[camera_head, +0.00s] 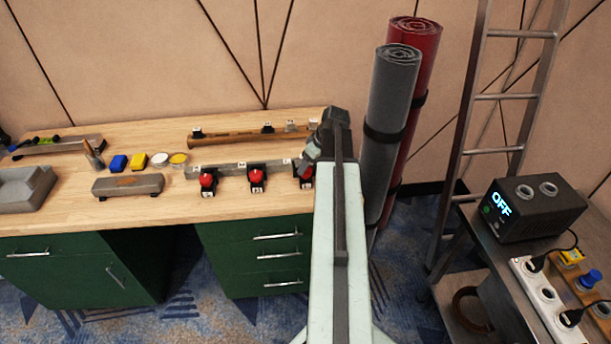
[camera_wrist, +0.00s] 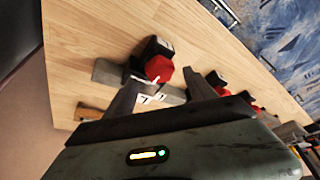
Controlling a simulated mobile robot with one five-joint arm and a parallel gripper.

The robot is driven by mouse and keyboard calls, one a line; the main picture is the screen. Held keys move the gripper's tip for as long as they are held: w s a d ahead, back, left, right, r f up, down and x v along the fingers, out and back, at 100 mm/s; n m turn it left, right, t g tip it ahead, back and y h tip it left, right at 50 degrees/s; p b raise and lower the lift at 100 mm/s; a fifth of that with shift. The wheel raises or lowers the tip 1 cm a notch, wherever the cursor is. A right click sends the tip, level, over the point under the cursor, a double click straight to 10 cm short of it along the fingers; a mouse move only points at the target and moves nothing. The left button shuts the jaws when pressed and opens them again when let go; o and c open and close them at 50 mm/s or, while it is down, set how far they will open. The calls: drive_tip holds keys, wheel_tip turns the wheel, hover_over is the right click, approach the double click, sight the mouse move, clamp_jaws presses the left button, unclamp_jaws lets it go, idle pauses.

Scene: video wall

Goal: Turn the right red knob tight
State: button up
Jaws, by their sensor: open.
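The right red knob (camera_head: 306,171) sits on a black mount at the right end of a grey bar on the wooden workbench. In the head view my arm and gripper (camera_head: 311,158) partly hide it. In the wrist view the same red knob (camera_wrist: 159,68) shows just ahead of and between the fingertips. My gripper (camera_wrist: 162,82) is open, with one finger on each side of the picture's line to the knob. I cannot tell whether either finger touches it. The middle red knob (camera_head: 256,175) and left red knob (camera_head: 207,180) stand on the same bar.
A wooden rail (camera_head: 235,137) with small labels lies behind the knobs. A grey block (camera_head: 128,186) and blue and yellow pieces lie to the left. A grey rolled mat (camera_head: 391,120) and a red rolled mat (camera_head: 422,60) stand just right of the bench, near my arm.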

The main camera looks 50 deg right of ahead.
sight(306, 174)
drive_tip(key=b+x, duration=0.1)
drive_tip(key=x, duration=0.2)
